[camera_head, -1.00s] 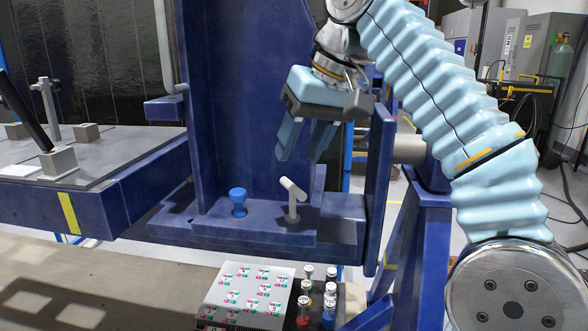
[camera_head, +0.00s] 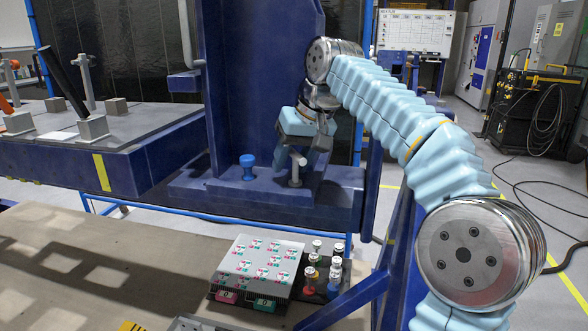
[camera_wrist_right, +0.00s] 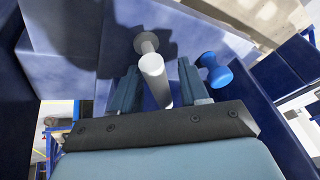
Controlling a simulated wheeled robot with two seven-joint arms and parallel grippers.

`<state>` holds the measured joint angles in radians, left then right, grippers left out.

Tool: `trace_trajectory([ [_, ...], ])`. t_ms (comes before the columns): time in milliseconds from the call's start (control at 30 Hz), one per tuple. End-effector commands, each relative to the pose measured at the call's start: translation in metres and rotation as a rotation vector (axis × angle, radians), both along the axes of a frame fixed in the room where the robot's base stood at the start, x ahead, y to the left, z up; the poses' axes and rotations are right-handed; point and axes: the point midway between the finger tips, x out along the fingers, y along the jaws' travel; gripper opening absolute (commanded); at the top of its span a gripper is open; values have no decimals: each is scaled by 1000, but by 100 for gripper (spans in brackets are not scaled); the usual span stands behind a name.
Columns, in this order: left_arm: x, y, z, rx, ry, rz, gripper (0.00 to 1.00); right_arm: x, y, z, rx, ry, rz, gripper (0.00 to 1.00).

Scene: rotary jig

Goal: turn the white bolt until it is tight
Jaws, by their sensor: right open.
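In the right wrist view, the bolt (camera_wrist_right: 152,72) lies between the fingers of my right gripper (camera_wrist_right: 158,88). These fingers are open, with a gap visible on either side of the bar. In the head view, my right gripper (camera_head: 297,160) is down at the bolt, its far finger partly hidden. My left gripper does not show in either view.
A blue knob (camera_head: 248,167) stands on the ledge left of the bolt; it also shows in the wrist view (camera_wrist_right: 214,70). A tall blue wall rises behind the bolt. A sticker-covered box (camera_head: 262,262) and several small bolts lie on the bench below.

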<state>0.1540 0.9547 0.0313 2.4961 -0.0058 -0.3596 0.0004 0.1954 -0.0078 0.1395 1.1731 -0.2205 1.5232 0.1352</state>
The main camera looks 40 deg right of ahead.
Motion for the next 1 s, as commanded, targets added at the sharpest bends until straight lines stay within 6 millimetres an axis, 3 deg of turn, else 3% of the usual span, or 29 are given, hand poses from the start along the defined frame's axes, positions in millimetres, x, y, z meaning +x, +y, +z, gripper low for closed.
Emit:
trace_trajectory([
  [333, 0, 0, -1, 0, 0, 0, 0, 2, 0, -3, 0, -1, 0, 43],
  [600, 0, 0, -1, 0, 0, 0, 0, 2, 0, -3, 0, -2, 0, 2],
  [633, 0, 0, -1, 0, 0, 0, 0, 2, 0, -3, 0, -2, 0, 0],
  [1000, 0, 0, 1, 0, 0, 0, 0, 2, -1, -1, 0, -4, -53, 0],
])
